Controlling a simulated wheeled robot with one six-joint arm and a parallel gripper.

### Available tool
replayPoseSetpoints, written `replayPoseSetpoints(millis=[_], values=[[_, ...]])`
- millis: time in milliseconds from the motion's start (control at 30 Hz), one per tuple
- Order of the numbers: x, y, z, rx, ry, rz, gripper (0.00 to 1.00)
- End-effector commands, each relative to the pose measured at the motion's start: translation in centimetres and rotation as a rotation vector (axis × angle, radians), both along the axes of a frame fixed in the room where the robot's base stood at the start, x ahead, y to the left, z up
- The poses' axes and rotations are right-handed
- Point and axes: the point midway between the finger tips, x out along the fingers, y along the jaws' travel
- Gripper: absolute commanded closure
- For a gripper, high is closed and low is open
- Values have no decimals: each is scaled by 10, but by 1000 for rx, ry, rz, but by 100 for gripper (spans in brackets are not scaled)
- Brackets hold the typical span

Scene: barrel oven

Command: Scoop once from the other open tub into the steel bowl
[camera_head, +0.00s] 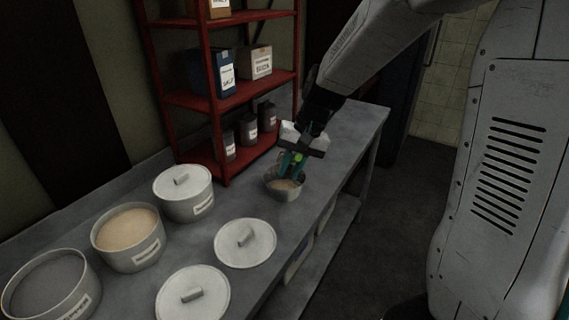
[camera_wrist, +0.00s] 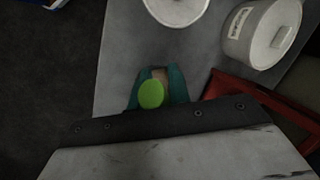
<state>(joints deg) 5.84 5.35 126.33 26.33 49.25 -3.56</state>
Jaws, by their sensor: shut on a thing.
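The steel bowl (camera_head: 284,194) stands on the grey counter with some pale matter in it. My gripper (camera_head: 291,168) is directly over it, with teal fingers pointing down. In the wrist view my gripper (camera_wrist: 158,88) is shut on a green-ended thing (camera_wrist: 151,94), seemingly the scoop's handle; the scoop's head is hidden. One open tub (camera_head: 130,259) holds tan, flour-like matter. The other open tub (camera_head: 84,288), at the lower left, has a dark grey inside; its contents are hard to tell. Both are well left of my gripper.
A lidded tub (camera_head: 190,207) stands behind the open ones. Two loose lids, one nearer the bowl (camera_head: 245,242) and one at the front (camera_head: 193,295), lie on the counter (camera_head: 335,135). A red shelf (camera_head: 236,92) with boxes and canisters rises close behind the bowl.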

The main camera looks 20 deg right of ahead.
Motion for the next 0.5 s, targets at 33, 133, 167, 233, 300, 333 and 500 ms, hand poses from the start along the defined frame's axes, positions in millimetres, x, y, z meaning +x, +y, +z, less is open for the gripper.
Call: replayPoseSetpoints(millis=[33,133,167,233,300,333,500], values=[[-2,-4,-2,40,-21,-8,100],[-3,-7,-6,121,-72,-10,100],[-4,-7,-7,146,-84,-9,100],[-5,-10,-9,202,-122,-10,100],[-6,-11,-11,261,-153,-9,100],[-7,-13,-12,285,-171,-10,100],[-9,-14,-21,438,-258,-9,100]])
